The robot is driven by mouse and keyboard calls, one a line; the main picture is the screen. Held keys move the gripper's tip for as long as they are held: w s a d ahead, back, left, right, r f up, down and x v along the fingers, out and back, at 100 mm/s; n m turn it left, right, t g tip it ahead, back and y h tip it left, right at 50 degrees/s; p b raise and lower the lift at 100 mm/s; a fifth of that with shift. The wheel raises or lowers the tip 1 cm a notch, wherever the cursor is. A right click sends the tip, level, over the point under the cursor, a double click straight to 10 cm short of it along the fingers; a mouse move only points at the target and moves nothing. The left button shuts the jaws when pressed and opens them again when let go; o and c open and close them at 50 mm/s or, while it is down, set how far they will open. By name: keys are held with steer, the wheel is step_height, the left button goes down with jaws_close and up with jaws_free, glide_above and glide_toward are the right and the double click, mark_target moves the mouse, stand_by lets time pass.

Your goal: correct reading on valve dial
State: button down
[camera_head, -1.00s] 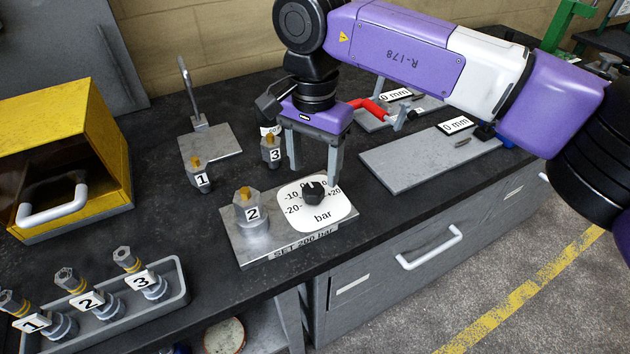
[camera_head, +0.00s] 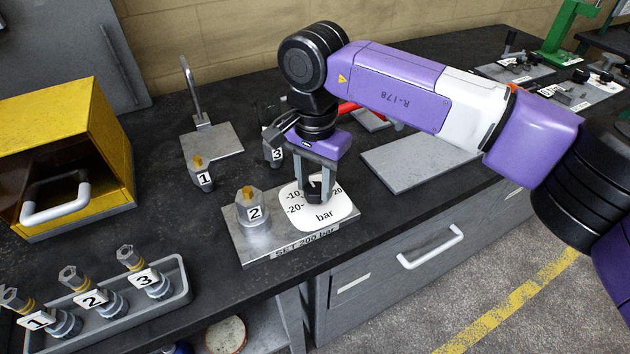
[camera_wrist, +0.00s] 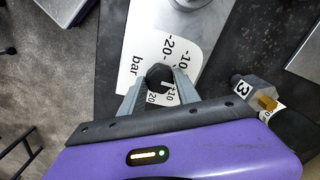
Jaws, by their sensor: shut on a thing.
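The valve dial (camera_head: 342,212) is a white rounded face with a scale from -20 to +20 and the word bar. It lies on a metal plate (camera_head: 248,248) labelled SET 200 bar, beside hex valve 2 (camera_head: 252,210). The black dial knob (camera_wrist: 159,74) is between the fingers of my gripper (camera_head: 316,192), which is shut on it from above. The dial also shows in the wrist view (camera_wrist: 146,42). The fingers cover part of the scale, including the zero. A pale mark shows on the knob, but I cannot tell its exact reading.
Valve 1 (camera_head: 201,176) and valve 3 (camera_head: 273,150) stand behind. A grey tray (camera_head: 180,290) with several numbered valves is at front left. A yellow box (camera_head: 85,130) stands at left. A bare grey plate (camera_head: 415,160) lies to the right.

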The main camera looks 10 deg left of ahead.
steer(key=shift+m, duration=0.3)
steer(key=m, duration=0.3)
steer(key=shift+r+m, duration=0.1)
steer(key=shift+m, duration=0.2)
steer(key=m, duration=1.3)
steer(key=shift+m+p, duration=0.3)
steer(key=shift+p, duration=0.05)
steer(key=c, duration=0.9)
jaws_free()
